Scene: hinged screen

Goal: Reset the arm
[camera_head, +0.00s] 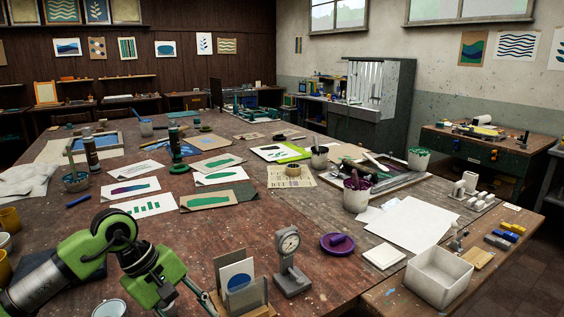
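My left arm, green and grey, comes in from the lower left and bends down at the front of the big worktable (240,245). My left gripper (178,302) is at the bottom edge of the picture, partly cut off. A thin grey finger part shows beside a holder of upright cards (238,283). Whether they touch, and whether the gripper is open or shut, I cannot tell. My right arm and gripper are not in view. A flat frame with a squeegee-like tool (378,172) lies on the right part of the table.
A white bin (437,275) is at the front right. Green prints (208,199), pots and bottles cover the middle. A bare patch lies behind the gauge.

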